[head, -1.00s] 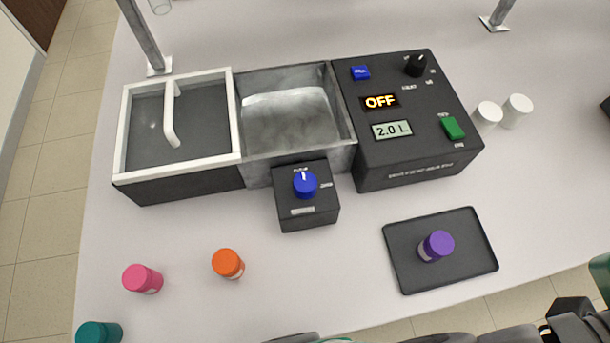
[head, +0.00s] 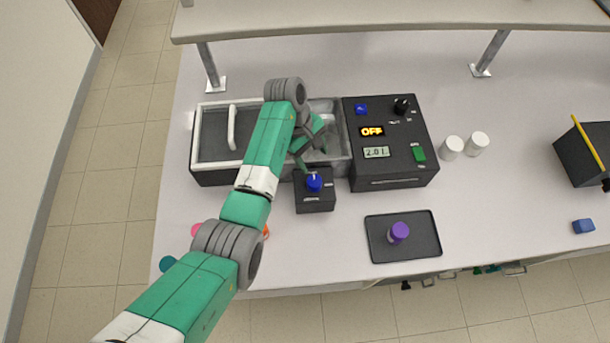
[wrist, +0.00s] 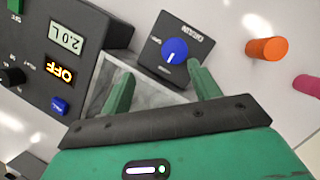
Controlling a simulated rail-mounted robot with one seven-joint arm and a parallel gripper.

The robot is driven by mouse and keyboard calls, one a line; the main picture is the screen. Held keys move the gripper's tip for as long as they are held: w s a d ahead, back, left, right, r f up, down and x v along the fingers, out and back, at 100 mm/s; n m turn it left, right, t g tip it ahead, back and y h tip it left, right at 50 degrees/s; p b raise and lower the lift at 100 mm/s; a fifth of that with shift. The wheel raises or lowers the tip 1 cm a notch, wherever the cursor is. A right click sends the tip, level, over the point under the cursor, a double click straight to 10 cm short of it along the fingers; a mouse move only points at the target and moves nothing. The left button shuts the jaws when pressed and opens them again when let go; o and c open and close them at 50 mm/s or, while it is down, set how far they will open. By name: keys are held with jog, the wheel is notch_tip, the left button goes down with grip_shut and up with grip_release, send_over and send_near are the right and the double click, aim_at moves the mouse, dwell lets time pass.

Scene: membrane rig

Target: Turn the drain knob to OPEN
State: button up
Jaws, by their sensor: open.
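The drain knob (head: 314,183) is a round blue knob with a white pointer line, on a small dark box (head: 315,203) at the front of the basin. It also shows in the wrist view (wrist: 174,50), where its pointer runs toward the lower label; the labels are too blurred to read surely. My gripper (head: 303,165) is over the basin's front edge, just behind the knob. In the wrist view my gripper (wrist: 163,82) is open and empty, with its green fingers apart and the knob ahead between them. Contact with the knob does not show.
The metal basin (head: 341,140) is partly hidden by my arm. The control box (head: 395,168) to its right shows OFF and 2.0 L. A white-framed lid (head: 196,150) is at left. A black tray (head: 381,251) holds a purple-capped jar (head: 398,232). A shelf (head: 400,22) spans the back.

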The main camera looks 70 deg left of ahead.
aim_at(314, 180)
jog(key=shift+n+h, duration=0.4)
jog(key=shift+n, duration=0.1)
jog(key=d+f, duration=0.1)
jog(key=f, duration=0.4)
jog(key=d+f, duration=0.1)
jog(key=f, duration=0.1)
jog(key=shift+s+d+f, duration=0.25)
jog(key=shift+d+f, duration=0.1)
jog(key=shift+f, duration=0.05)
jog(key=c, duration=1)
